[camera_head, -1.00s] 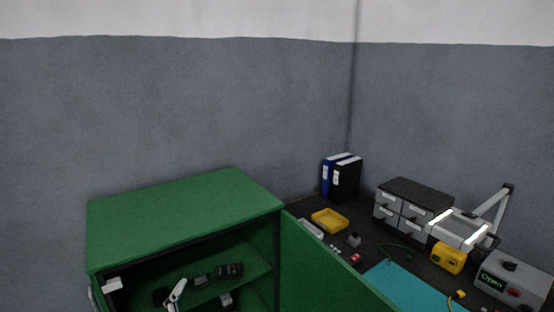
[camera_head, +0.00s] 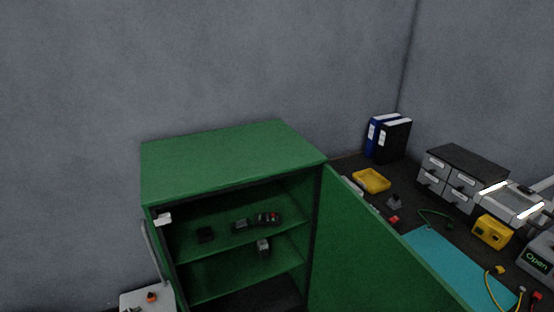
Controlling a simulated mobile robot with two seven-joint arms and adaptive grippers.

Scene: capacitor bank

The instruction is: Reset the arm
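Neither of my arms nor grippers shows in the head view now. The green cabinet (camera_head: 232,160) stands in the middle with its door (camera_head: 375,250) swung open to the right. On its upper shelf sit a small black block (camera_head: 205,235), a dark device (camera_head: 240,225) and a black device with a red spot (camera_head: 268,218). A small grey part (camera_head: 263,246) shows below them, near the shelf's front edge. The bottom of the cabinet is dark and partly cut off.
A dark workbench at the right holds binders (camera_head: 388,138), a yellow tray (camera_head: 371,181), a grey drawer unit (camera_head: 459,178), a yellow box (camera_head: 491,232), a teal mat (camera_head: 455,262) and a box reading "Open" (camera_head: 538,258). A pale surface (camera_head: 140,299) lies at the cabinet's lower left.

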